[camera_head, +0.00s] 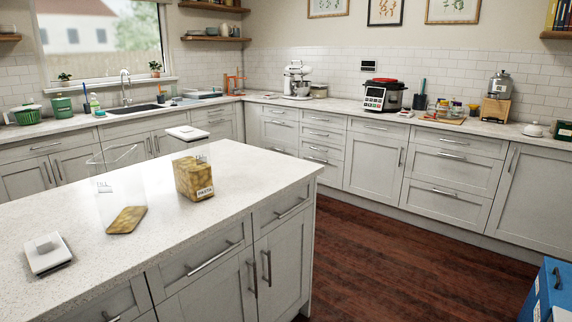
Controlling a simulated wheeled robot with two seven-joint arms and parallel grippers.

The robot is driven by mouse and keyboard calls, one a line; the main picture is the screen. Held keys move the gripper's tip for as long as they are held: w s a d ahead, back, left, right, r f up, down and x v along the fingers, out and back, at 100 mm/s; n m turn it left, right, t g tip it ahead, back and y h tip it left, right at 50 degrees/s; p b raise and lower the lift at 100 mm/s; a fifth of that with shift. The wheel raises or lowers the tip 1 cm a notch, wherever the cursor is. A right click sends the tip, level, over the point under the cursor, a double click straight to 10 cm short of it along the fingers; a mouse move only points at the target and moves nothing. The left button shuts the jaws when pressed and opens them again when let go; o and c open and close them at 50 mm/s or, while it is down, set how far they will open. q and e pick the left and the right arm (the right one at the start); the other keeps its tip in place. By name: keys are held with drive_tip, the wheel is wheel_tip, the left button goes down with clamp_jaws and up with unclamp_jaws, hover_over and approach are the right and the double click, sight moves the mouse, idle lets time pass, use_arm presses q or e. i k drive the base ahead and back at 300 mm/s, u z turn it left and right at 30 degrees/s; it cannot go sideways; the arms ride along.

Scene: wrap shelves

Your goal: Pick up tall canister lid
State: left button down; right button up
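A tall clear canister (120,185) stands open on the white island counter, with a shallow yellowish layer at its bottom and a small label. A flat white square lid with a raised knob (45,249) lies on the counter at the near left, apart from the canister. A second canister, filled with pasta (194,178) and labelled, stands to the right. Another white lid (185,133) shows above the pasta; the clear wall between them is hard to see, so I cannot tell for sure that it rests on that canister. Neither of my grippers is in view.
The island counter (250,168) is clear to the right of the pasta and between the lid and canisters. A wood floor aisle (380,240) separates it from the back counter, which holds a stand mixer (297,80) and cooker (383,95). A blue bin (545,290) stands at lower right.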

sight(41, 265)
drive_tip(key=u, duration=0.8)
drive_tip(key=i, duration=0.3)
drive_tip(key=u, duration=1.2)
